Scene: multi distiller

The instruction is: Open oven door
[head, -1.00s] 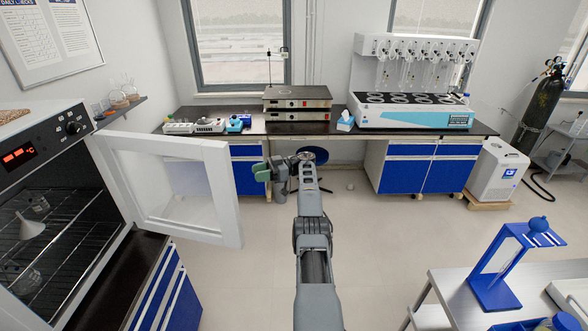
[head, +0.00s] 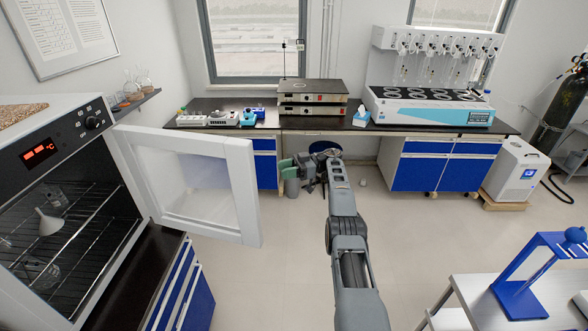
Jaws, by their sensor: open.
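The oven (head: 65,120) stands at the left with a red lit display. Its white framed door (head: 196,190) with a glass pane is swung wide open, out into the room. Wire racks (head: 75,240) inside the oven are visible, with a white funnel (head: 48,222) and glassware on them. My arm reaches forward from the bottom, right of the door. My gripper (head: 288,172) is at its far end, apart from the door and to the right of its free edge. It is open and holds nothing that I can see.
A dark-topped bench (head: 300,122) with blue cabinets runs along the back wall, carrying a distiller (head: 430,105) and heating plates. A metal table (head: 480,300) with a blue stand is at the lower right. The floor between is clear.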

